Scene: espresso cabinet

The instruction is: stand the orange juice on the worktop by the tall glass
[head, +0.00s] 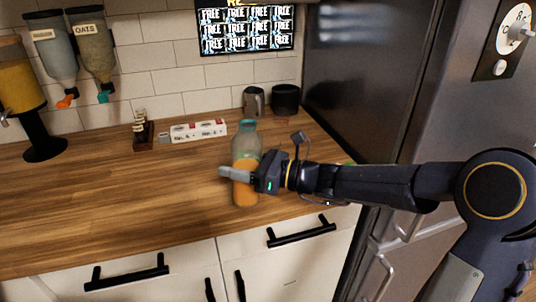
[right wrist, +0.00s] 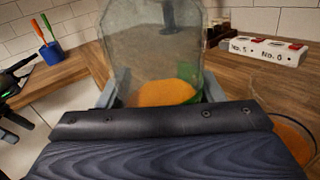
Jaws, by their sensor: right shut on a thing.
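The orange juice is a clear bottle (head: 246,140) with a teal cap and orange liquid in its lower part. My right gripper (head: 240,174) is shut around its middle. The bottle is upright near the worktop's front edge; I cannot tell whether its base touches the wood. In the right wrist view the bottle (right wrist: 155,60) fills the space between the fingers. A round clear vessel with orange in it (right wrist: 292,138) shows at the lower right there; I cannot tell if it is the tall glass. My left gripper (right wrist: 14,78) seems to show partly at that view's left edge, its jaws unclear.
A white numbered block (head: 197,131), a small dark rack (head: 143,132), a grey mug (head: 253,101) and a black pot (head: 286,100) stand along the back wall. Dispensers (head: 93,50) are at the left. The fridge (head: 375,80) bounds the right. The wooden worktop (head: 110,195) is clear at left.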

